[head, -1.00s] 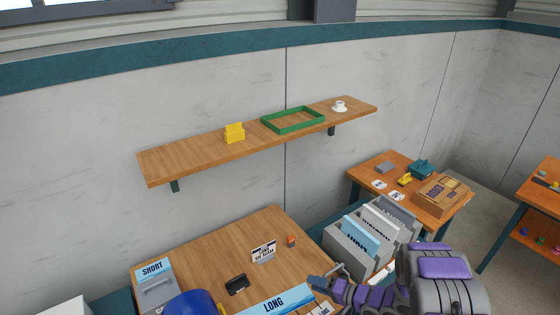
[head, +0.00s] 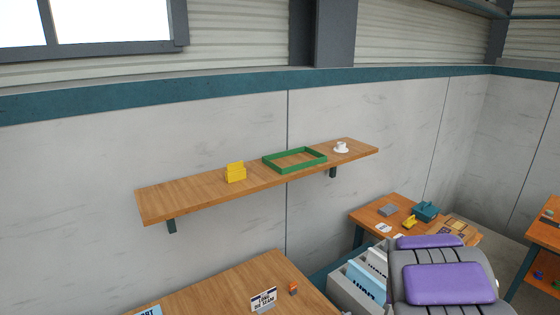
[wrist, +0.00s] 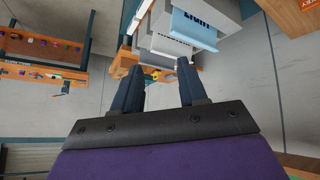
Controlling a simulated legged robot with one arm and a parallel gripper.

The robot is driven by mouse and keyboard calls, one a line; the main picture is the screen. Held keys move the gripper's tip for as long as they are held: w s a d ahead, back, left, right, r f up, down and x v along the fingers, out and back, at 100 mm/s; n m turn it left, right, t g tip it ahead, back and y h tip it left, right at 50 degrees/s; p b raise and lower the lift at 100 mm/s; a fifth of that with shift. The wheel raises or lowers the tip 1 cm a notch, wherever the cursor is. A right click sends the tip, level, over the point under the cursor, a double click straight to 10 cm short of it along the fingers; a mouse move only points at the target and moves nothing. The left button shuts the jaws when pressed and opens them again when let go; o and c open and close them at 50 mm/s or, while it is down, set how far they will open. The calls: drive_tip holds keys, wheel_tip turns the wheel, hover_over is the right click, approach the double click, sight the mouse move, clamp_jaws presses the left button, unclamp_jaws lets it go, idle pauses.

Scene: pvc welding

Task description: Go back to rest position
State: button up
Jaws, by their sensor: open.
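My gripper (wrist: 155,72) shows in the wrist view with its two dark fingers spread apart and nothing between them. It is open and empty. Beyond the fingers are the grey holder with file folders (wrist: 190,32) and a wooden table. In the head view my purple and grey arm (head: 445,283) is folded at the lower right, and the gripper itself is out of that picture.
A wall shelf (head: 200,196) holds a yellow holder (head: 236,174), a green tray (head: 271,164) and a white cup (head: 341,147). Below are a wooden desk (head: 215,291) with a sign (head: 263,299), the folder holder (head: 350,290) and a side table (head: 372,215) with small items.

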drive_tip(key=s+a+r+g+b, duration=0.1)
drive_tip(key=s+a+r+g, duration=0.15)
drive_tip(key=s, duration=0.45)
drive_tip(key=s+a+r+g+b, duration=0.1)
drive_tip(key=s+a+r, duration=0.15)
drive_tip(key=s, duration=0.55)
drive_tip(key=s+a+n+g+y, duration=0.1)
drive_tip(key=s+a, duration=0.4)
drive_tip(key=s, duration=0.3)
drive_tip(key=s+a+n+g+y+b, duration=0.1)
drive_tip(key=s+a, duration=0.3)
drive_tip(key=s, duration=0.4)
drive_tip(key=s+a+r+n+g+y+b, duration=0.1)
drive_tip(key=s+a+g, duration=0.2)
drive_tip(key=s+a, duration=0.2)
drive_tip(key=s, duration=0.3)
drive_tip(key=shift+a+y, duration=0.35)
drive_tip(key=shift+y, duration=0.05)
